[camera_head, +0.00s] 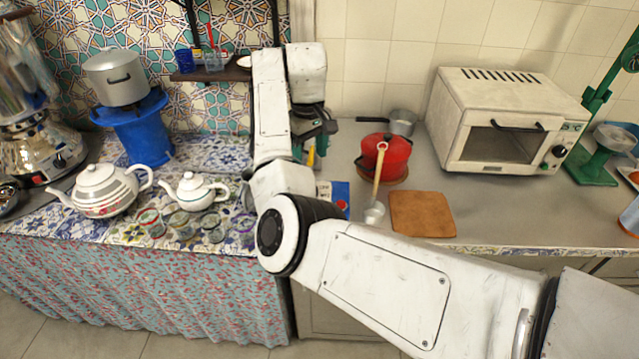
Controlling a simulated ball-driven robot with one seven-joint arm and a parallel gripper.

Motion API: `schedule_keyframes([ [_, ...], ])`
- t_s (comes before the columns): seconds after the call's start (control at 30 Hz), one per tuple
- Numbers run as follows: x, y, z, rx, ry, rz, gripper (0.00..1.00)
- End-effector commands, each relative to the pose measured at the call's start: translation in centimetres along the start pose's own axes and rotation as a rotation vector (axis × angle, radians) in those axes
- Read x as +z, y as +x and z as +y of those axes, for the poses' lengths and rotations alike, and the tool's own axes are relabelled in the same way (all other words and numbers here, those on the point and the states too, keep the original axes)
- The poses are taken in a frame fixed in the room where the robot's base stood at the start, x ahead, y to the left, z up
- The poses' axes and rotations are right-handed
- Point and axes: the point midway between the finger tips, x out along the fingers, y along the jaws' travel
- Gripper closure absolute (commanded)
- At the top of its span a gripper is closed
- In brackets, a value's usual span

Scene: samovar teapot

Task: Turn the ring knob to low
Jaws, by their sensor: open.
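I cannot tell for certain which part is the ring knob, and no low mark is readable. A small box with white and blue faces (338,191) stands on the counter behind my elbow, with a small red part (341,205) low on its front. A blue burner stand (138,127) under a grey pot shows no clear knob. My gripper (314,148) points down above the counter near the box, mostly hidden behind my own arm. It is open, and I see nothing held in it.
Two teapots (102,190) (194,191) and several glasses stand left. A samovar (38,145) is far left; a shelf (215,73) hangs behind.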

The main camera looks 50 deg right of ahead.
Motion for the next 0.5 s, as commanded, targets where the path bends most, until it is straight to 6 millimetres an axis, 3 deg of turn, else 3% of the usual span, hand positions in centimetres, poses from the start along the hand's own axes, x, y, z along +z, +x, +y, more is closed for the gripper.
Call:
schedule_keyframes([
  [0.5,0.1,8.5,0.0,-0.001,0.0,-0.003,0.31],
])
